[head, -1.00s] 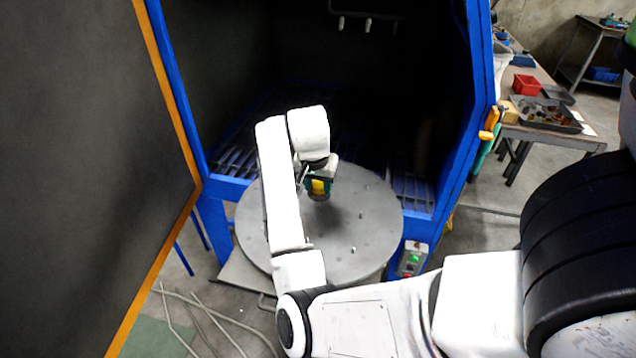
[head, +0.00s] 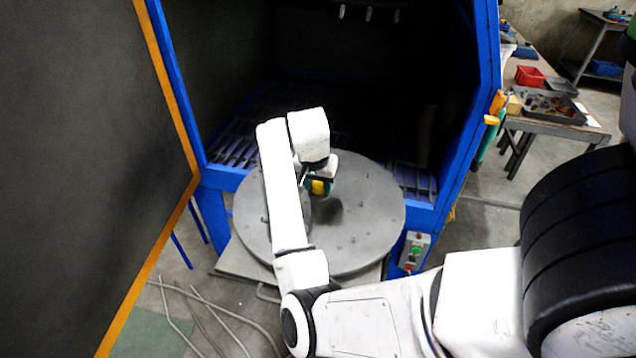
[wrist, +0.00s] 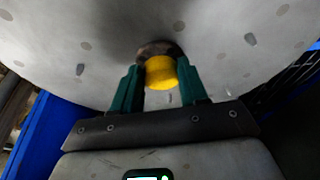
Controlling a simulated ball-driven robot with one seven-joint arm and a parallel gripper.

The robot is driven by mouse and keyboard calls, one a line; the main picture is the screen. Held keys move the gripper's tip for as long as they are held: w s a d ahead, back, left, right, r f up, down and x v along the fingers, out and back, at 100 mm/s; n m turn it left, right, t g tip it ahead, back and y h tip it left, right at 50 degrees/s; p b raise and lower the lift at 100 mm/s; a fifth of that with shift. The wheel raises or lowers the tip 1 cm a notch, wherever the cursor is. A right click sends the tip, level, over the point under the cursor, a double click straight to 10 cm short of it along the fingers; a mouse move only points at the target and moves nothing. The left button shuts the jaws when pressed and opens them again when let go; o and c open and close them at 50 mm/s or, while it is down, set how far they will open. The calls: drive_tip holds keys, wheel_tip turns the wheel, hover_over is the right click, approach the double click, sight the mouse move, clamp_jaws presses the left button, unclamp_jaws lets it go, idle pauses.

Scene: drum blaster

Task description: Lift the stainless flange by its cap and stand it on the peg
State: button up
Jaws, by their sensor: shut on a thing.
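My gripper (head: 317,184) is over the round grey turntable (head: 375,215) in front of the blaster cabinet. In the wrist view, the green fingers of my gripper (wrist: 160,80) are shut on the yellow cap (wrist: 160,72). The yellow cap also shows in the head view (head: 318,187). The stainless flange (wrist: 157,49) shows only as a dark rounded edge beyond the cap; the rest is hidden. A dark shadow lies on the turntable near the gripper. Small stubs stand on the turntable, one of them a peg-like stub (wrist: 250,39); I cannot tell which is the task's peg.
The blue cabinet frame (head: 472,120) rises at the right, and an open door (head: 90,150) with an orange edge stands at the left. A control box (head: 414,252) is right of the turntable. A workbench with a red bin (head: 529,76) is farther right. Hoses lie on the floor.

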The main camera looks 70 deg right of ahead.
drive_tip(key=shift+a+f, duration=0.3)
drive_tip(key=shift+f, duration=0.15)
idle(0.3)
drive_tip(key=o, duration=1.5)
drive_tip(key=shift+c, duration=0.2)
wheel_tip(320, 180, up, 12)
drive_tip(key=p, duration=1)
drive_tip(key=shift+s, duration=0.1)
